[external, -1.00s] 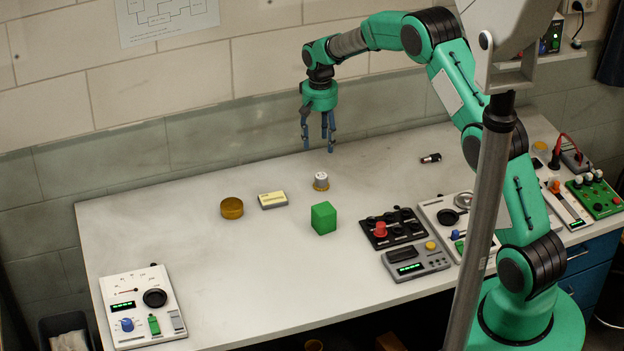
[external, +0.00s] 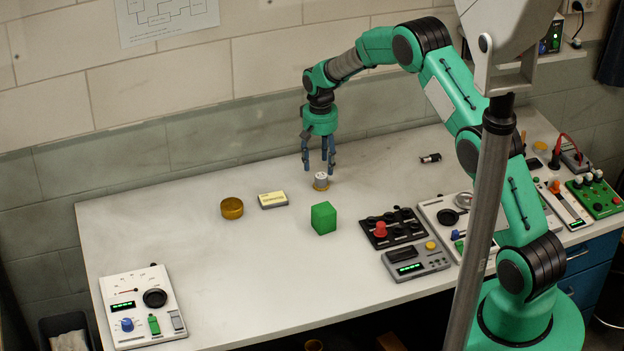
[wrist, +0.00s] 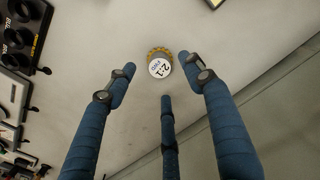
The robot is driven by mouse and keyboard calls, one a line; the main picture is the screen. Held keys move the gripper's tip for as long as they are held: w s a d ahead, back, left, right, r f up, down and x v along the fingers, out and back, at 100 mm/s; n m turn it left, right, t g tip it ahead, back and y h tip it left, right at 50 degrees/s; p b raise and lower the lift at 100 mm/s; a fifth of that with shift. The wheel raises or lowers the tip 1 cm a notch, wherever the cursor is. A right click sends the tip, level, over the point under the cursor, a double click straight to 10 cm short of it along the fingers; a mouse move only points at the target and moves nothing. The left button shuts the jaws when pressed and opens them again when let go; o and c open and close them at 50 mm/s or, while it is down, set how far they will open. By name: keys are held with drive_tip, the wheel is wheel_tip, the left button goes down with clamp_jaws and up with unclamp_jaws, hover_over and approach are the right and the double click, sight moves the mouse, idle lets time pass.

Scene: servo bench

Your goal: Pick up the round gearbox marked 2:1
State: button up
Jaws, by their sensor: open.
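The round gearbox (wrist: 159,66) has a white top marked 2:1 and a brass-coloured toothed rim. In the external view the gearbox (external: 321,181) stands upright on the bench, behind the green cube. My gripper (external: 319,171) hangs pointing down just above and behind it. The gripper has three blue fingers, spread apart, with nothing between them. In the wrist view my gripper (wrist: 167,80) is open, and the gearbox shows beyond the fingertips, apart from them.
A green cube (external: 324,218) stands in front of the gearbox. A yellow-topped box (external: 272,200) and an amber disc (external: 232,208) lie to the left. Control panels (external: 392,229) stand at the right, another panel (external: 142,307) at the front left. The bench between is clear.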

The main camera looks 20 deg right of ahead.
sight(321, 176)
drive_tip(key=shift+f, duration=0.25)
drive_tip(key=shift+d+f, duration=0.2)
drive_tip(key=shift+f, duration=2.35)
drive_tip(key=c, duration=1.3)
